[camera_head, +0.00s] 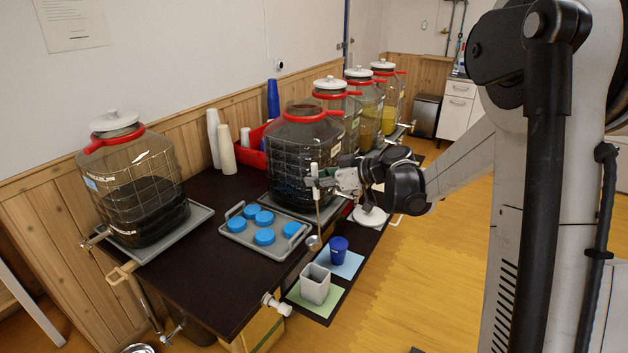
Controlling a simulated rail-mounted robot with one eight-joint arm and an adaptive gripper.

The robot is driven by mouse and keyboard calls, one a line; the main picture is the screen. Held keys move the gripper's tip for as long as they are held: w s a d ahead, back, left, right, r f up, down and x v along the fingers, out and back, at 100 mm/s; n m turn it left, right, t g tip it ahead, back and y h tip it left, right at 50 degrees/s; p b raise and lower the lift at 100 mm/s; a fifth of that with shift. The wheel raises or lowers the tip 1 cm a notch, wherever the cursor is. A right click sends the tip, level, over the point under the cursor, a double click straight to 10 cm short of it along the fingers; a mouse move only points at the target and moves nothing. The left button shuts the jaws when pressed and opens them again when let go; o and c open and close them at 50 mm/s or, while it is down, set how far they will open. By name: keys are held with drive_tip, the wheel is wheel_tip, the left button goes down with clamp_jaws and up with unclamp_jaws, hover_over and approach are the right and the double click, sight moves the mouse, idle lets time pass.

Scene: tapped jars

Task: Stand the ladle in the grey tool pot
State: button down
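The ladle (318,216) hangs about upright below my gripper (318,182), its small round bowl at the lower end. My gripper appears shut on the top part of its handle, in front of the big jar with dark contents. The grey tool pot (315,287) is a square, open-topped pot on a green mat (327,307) at the front of the low shelf. The ladle's bowl shows just above and behind the pot in the picture, apart from it. The fingertips are small here, so their exact grip is hard to see.
A blue cup (338,246) stands on a light blue mat (352,264) behind the pot. A white lid (370,216) lies farther back. The lidless big jar (290,165) is close to my gripper. A grey tray (240,236) holds several blue lids.

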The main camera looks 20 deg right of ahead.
sight(315, 241)
drive_tip(key=shift+f+b, duration=0.15)
drive_tip(key=shift+b, duration=0.15)
drive_tip(key=shift+f+b, duration=7.05)
drive_tip(key=shift+f, duration=1.6)
drive_tip(key=shift+f+b, duration=1.55)
drive_tip(key=shift+f, duration=0.4)
drive_tip(key=c, duration=1.8)
unclamp_jaws()
drive_tip(key=shift+c, duration=0.2)
drive_tip(key=shift+d, duration=0.1)
drive_tip(key=v, duration=1.2)
